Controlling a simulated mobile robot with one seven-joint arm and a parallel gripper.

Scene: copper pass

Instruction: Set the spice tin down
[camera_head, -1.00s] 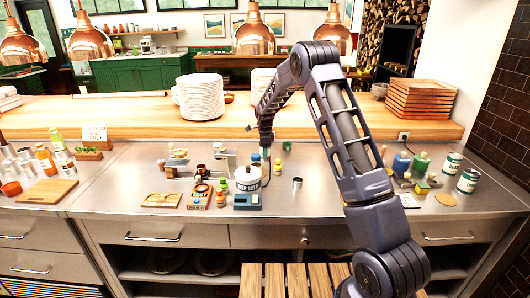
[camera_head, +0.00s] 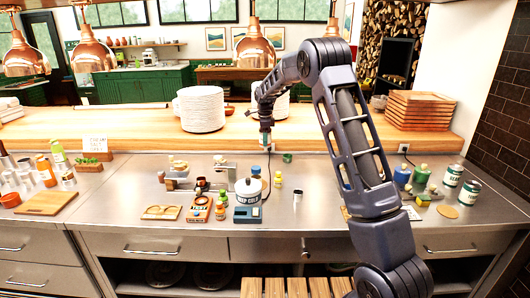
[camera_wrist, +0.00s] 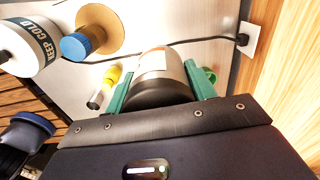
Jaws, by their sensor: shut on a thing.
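The spice tin (camera_wrist: 160,68), a pale, silvery cylinder with an orange-edged label and a dark near end, sits between the two green fingers of my gripper (camera_wrist: 160,82) in the wrist view. The fingers press on it from both sides. In the head view my gripper (camera_head: 266,128) hangs over the back of the steel counter (camera_head: 325,185), close to the raised wooden ledge. The tin is too small there to make out clearly. I cannot tell whether its far end touches anything.
A cable runs to a wall outlet (camera_wrist: 249,41).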

